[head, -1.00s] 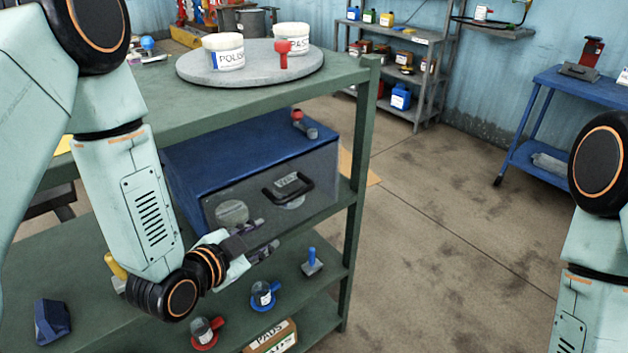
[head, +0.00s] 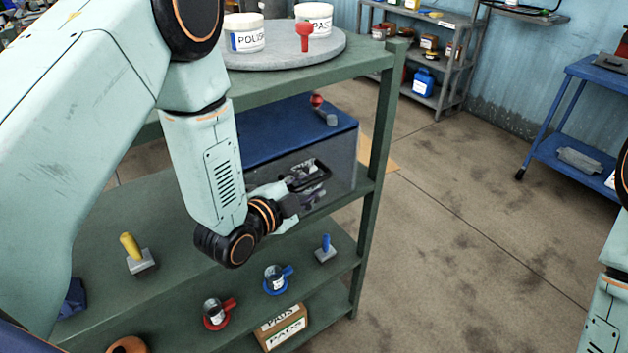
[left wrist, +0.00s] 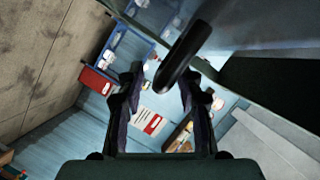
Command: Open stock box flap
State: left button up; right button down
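The stock box is dark blue with a grey front flap (head: 345,172), and it sits on the rack's middle shelf. The flap looks closed, standing upright at the box's front. A black handle (head: 308,172) is on the flap. My left gripper (head: 303,193) is at the handle, its fingers overlapping it in the head view. In the left wrist view the gripper's fingers (left wrist: 158,88) are apart, and the black handle bar (left wrist: 184,55) lies in front of and between their tips. Contact cannot be told. My left arm hides the box's left side. My right gripper is out of view.
A round grey turntable (head: 270,58) with a POLISH tub (head: 244,35) stands above the box. A red-knobbed tool (head: 324,110) lies on the box top. The floor at right is clear.

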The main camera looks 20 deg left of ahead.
pick_arm(q)
jog(key=shift+w+d+f, duration=0.1)
jog(key=shift+w+f, duration=0.05)
jog(key=shift+w, duration=0.25)
jog(key=shift+d, duration=0.2)
jog(key=shift+w, duration=0.15)
jog(key=shift+c, duration=0.3)
jog(key=shift+w, duration=0.15)
jog(key=c, duration=0.3)
grip_shut()
